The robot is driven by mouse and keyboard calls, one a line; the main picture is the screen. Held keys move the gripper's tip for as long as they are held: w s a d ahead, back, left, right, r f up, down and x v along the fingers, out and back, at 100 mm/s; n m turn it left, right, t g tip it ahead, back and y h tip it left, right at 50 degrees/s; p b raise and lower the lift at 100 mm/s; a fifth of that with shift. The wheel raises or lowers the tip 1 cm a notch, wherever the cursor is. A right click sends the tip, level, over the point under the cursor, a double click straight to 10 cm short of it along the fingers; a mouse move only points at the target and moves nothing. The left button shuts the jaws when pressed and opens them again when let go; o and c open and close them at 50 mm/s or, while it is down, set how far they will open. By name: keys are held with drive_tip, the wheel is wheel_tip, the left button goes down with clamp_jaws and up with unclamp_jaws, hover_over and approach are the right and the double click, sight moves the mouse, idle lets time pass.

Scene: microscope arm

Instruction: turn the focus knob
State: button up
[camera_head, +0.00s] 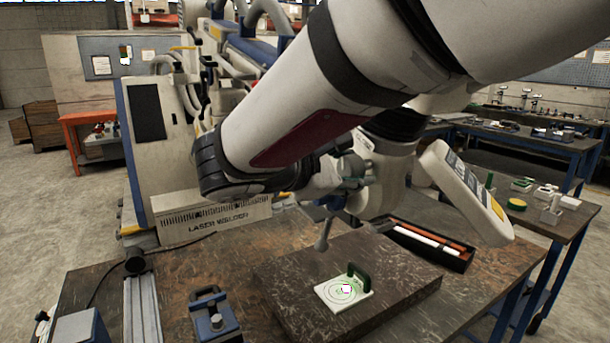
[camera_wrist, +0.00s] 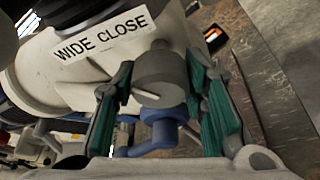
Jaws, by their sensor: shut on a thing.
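The focus knob (camera_wrist: 162,76) is a grey round cylinder with a pale pointer line, on the side of the white microscope body (camera_wrist: 95,60) in the wrist view. My gripper (camera_wrist: 160,80) is shut on the knob, with a green-padded finger on each side. In the head view the white microscope head (camera_head: 388,172) hangs over the table, and my arm partly hides the gripper and knob. A white card with a ring target (camera_head: 330,293) lies below on a dark slab.
The dark slab (camera_head: 290,312) sits on the worktable. A blue-grey clamp (camera_head: 215,318) is at the front left. An open case with rods (camera_head: 430,243) lies behind the slab. A tilted white display panel (camera_head: 465,192) sticks out to the right of the microscope head.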

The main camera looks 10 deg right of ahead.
idle(0.4)
drive_tip(key=o, duration=1.2)
drive_tip(key=shift+c, duration=0.2)
drive_tip(key=shift+a, duration=0.15)
drive_tip(key=v, duration=1.1)
drive_tip(key=shift+s+a, duration=0.25)
drive_tip(key=shift+s, duration=0.05)
drive_tip(key=shift+d, duration=0.1)
